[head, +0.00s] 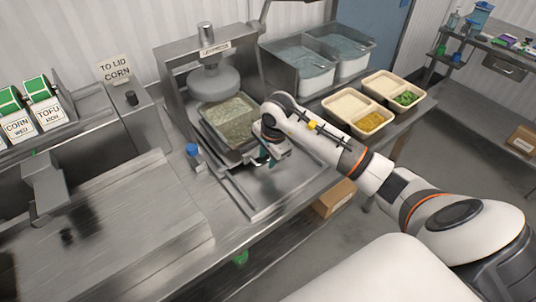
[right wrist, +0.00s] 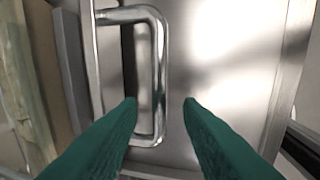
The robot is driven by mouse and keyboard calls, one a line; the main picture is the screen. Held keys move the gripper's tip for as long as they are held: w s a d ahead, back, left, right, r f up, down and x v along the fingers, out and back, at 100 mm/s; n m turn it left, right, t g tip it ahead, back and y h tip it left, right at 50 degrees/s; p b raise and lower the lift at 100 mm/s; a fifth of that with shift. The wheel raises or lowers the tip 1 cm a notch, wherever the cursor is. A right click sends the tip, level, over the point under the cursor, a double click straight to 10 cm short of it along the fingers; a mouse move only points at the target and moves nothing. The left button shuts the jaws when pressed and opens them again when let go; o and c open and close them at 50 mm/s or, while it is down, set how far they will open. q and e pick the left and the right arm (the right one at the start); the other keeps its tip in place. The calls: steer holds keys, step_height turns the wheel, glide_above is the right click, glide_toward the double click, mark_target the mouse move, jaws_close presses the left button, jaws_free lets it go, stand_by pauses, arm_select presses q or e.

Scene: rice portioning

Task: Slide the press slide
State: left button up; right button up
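The press (head: 212,75) stands at the back of the steel counter, with a round grey head above a tray. The press slide (head: 262,200) extends forward from under the head and carries a tray (head: 232,108) of pale, grainy food. The slide's metal handle (right wrist: 161,60) is a bent bar in the right wrist view. My right gripper (head: 266,157) is low over the slide, in front of the tray. Its green fingertips (right wrist: 160,103) are apart, with the handle's long bar appearing between them. Contact cannot be told. My left gripper is not in view.
A small blue-capped item (head: 193,151) stands left of the slide. Labelled cartons (head: 46,112) and a sign (head: 115,70) are at the left.

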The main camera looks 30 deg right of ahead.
jaws_close()
steer(key=shift+w, duration=0.1)
